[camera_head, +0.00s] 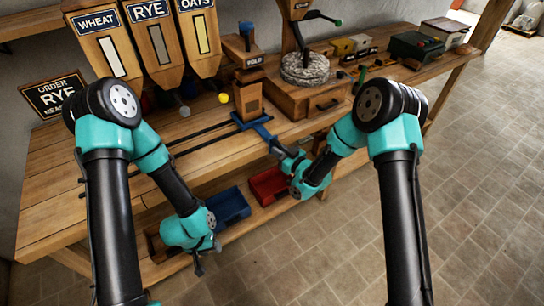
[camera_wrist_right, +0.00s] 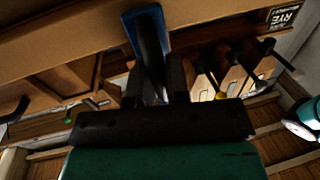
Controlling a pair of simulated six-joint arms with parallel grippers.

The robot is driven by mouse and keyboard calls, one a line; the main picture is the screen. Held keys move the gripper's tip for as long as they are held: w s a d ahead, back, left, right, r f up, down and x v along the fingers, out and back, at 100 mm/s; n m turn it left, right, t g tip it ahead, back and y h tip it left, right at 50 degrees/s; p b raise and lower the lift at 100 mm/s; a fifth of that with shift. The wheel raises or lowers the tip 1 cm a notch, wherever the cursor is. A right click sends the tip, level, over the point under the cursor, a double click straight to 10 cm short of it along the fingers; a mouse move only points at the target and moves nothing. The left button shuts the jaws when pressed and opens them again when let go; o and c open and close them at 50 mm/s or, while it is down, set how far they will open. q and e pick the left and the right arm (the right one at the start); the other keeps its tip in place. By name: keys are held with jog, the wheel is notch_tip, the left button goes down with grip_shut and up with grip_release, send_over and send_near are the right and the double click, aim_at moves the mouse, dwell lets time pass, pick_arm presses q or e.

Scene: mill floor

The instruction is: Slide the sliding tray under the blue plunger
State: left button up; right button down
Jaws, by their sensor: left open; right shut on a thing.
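The blue sliding tray (camera_head: 263,131) sits on the table on dark rails, in front of the wooden post (camera_head: 248,95). A blue-topped part (camera_head: 246,30), which looks like the plunger, stands at the top of that post. My right gripper (camera_head: 278,148) is shut on the front end of the tray. In the right wrist view the blue tray (camera_wrist_right: 147,22) extends away between the fingers (camera_wrist_right: 153,85) of this gripper. My left gripper (camera_head: 205,262) is open and empty, low in front of the table, away from the tray. Its fingertips are small and partly hidden.
A blue bin (camera_head: 230,206) and a red bin (camera_head: 268,187) stand on the lower shelf. Wheat, rye and oats hoppers (camera_head: 150,40) hang at the back. A millstone (camera_head: 305,68) on a wooden box stands right of the post. The table's left part is clear.

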jog(key=shift+w+d, duration=0.5)
jog(key=shift+d, duration=0.2)
jog(key=c, duration=1.1)
grip_release()
jog(key=shift+d, duration=0.1)
jog(key=v, duration=1.7)
jog(key=shift+s+d+r, duration=0.1)
jog(key=shift+s, duration=0.1)
